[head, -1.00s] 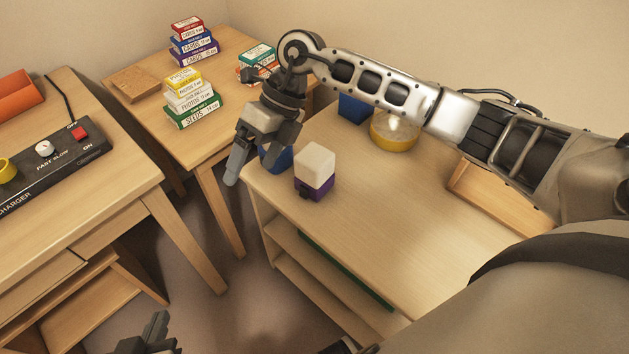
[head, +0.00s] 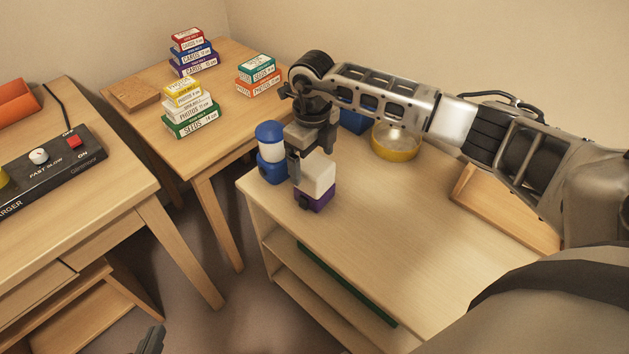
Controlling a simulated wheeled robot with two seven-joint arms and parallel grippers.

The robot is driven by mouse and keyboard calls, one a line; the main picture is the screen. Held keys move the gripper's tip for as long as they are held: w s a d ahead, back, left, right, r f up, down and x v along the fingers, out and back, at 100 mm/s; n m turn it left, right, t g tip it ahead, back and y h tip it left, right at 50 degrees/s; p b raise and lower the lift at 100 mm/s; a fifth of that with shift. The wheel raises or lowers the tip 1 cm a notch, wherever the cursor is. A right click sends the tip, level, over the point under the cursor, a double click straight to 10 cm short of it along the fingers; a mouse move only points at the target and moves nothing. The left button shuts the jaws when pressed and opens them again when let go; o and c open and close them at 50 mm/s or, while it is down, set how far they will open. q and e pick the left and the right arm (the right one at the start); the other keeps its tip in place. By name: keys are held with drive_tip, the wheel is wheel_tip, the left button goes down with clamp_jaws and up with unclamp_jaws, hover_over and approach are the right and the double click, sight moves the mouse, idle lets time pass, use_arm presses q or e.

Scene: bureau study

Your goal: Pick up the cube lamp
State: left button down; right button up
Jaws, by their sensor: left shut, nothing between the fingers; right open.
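The cube lamp (head: 318,177), a white cube on a purple base with a small dark knob, stands upright on the light wooden shelf unit (head: 380,225). My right gripper (head: 298,172) is open and points down at the lamp's back left side. One finger shows in front of the white cube's left edge; the other is mostly hidden, and I cannot tell whether they touch the lamp. My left gripper (head: 150,340) is shut and empty at the bottom edge, low and away from the shelf unit, only its tip showing.
A blue and white round lamp (head: 270,142) stands close left of the cube lamp. A yellow round dish (head: 396,146), a blue box (head: 353,118) and a wooden tray (head: 500,210) are farther right. Stacked card boxes (head: 190,112) stand on the back table. The shelf's front middle is clear.

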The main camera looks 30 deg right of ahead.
drive_tip(key=f, duration=0.4)
drive_tip(key=shift+s+f, duration=0.2)
drive_tip(key=shift+s, duration=0.15)
drive_tip(key=shift+f, duration=0.45)
drive_tip(key=c, duration=1.2)
